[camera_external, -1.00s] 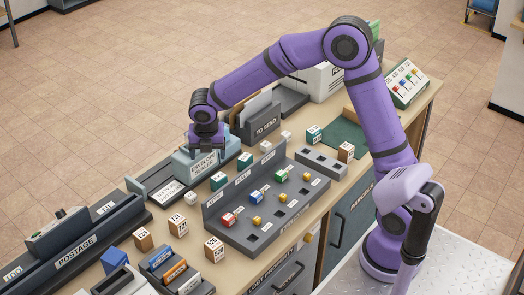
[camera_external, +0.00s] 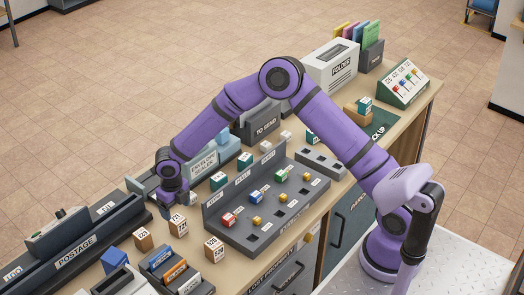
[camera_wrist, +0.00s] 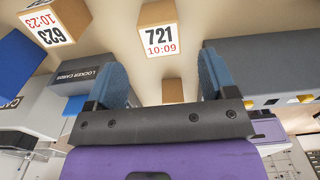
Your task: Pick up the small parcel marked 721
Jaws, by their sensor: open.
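The small parcel marked 721 (camera_external: 178,227) is a brown box with a white label on top, standing on the counter left of the grey key rack. In the wrist view the 721 parcel (camera_wrist: 160,41) shows its label with 10:09, beyond the fingertips and roughly centred between them. My gripper (camera_external: 172,210) is just above and beside it in the external view, partly overlapping it. In the wrist view my gripper's blue fingers (camera_wrist: 163,62) are spread wide with nothing held. Any gap to the parcel is hard to judge.
A parcel marked 623 (camera_wrist: 47,24) stands left of it; it is also in the external view (camera_external: 143,240). Another brown parcel (camera_external: 214,251) stands nearer my base. The key rack (camera_external: 238,233), locker card boxes (camera_external: 160,262) and postage tray (camera_external: 75,258) crowd around.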

